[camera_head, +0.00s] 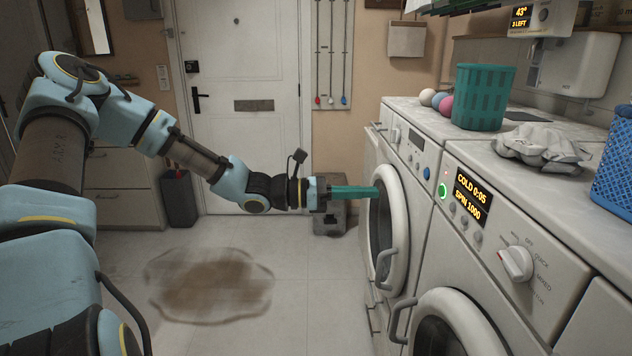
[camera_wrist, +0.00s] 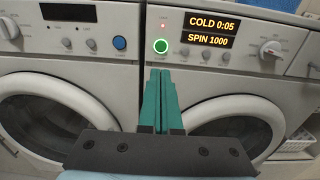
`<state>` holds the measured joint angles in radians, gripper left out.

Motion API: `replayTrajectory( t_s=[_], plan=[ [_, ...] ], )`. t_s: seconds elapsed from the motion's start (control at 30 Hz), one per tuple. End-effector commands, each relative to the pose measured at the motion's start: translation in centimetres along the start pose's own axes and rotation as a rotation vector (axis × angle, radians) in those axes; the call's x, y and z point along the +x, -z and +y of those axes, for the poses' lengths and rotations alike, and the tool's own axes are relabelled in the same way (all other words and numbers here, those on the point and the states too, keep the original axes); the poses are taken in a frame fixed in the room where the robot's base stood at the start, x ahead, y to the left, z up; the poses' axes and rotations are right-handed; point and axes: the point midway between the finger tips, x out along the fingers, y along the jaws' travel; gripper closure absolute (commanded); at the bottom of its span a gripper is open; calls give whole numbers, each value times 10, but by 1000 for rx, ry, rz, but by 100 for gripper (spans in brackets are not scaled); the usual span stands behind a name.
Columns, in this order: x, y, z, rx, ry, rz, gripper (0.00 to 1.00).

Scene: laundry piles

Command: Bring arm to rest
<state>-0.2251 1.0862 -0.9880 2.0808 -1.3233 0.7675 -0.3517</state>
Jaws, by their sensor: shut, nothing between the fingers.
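My arm reaches out from the left side of the head view, bent at the elbow, toward the machines. My gripper (camera_head: 377,191) has teal fingers that are shut and empty. In the head view its tips overlap the edge of the far washer's round door (camera_head: 393,215); whether they touch cannot be told. In the wrist view the gripper (camera_wrist: 160,72) points at the machine fronts, just below the lit green button (camera_wrist: 161,46). The display (camera_wrist: 210,28) beside the button reads COLD 0:05, SPIN 1000.
A teal basket (camera_head: 483,97), several balls (camera_head: 427,97), a crumpled grey cloth (camera_head: 541,147) and a blue basket (camera_head: 613,165) stand on the machine tops. A dark bin (camera_head: 180,198) stands by the drawers. A brown stain (camera_head: 210,285) marks the open floor. A white door (camera_head: 240,150) is behind.

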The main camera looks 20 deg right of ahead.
Motion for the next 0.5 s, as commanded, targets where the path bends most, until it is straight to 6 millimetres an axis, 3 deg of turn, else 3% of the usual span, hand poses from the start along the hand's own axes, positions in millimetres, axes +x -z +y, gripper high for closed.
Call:
replayTrajectory(
  t_s=[0.17,0.27,0.37,0.5],
  plan=[
    [-1,4,-3,12,9,18,100],
    [-6,20,-18,71,52,104,100],
    [-25,50,-42,185,135,264,100],
    [-80,92,-75,386,290,541,100]
  ],
)
